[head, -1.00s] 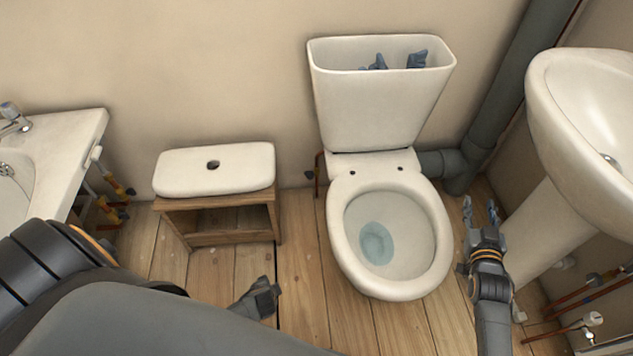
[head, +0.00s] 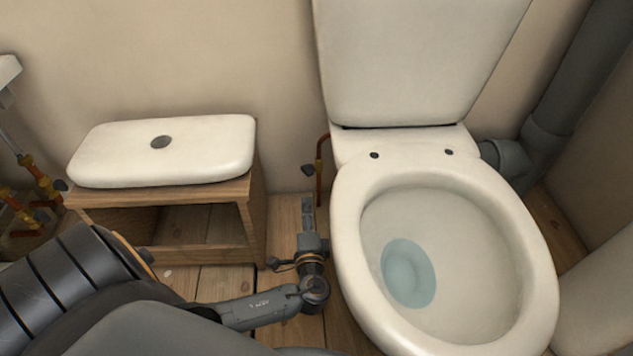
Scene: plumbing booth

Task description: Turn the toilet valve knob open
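The toilet valve is on a thin copper pipe (head: 320,172) against the wall, just left of the toilet (head: 345,230). Its small dark knob (head: 308,170) sticks out to the left of the pipe. My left gripper (head: 307,204) is low between the wooden stool and the toilet bowl, its fingers pointing toward the wall. In the picture it is just below the knob, with a small gap between them. I see the fingers nearly edge-on, so their opening is unclear. My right gripper is out of view.
A wooden stool (head: 255,210) with the white cistern lid (head: 205,145) on it stands left of my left gripper. The toilet bowl is close on its right. More copper pipes with valves (head: 38,180) show at the far left.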

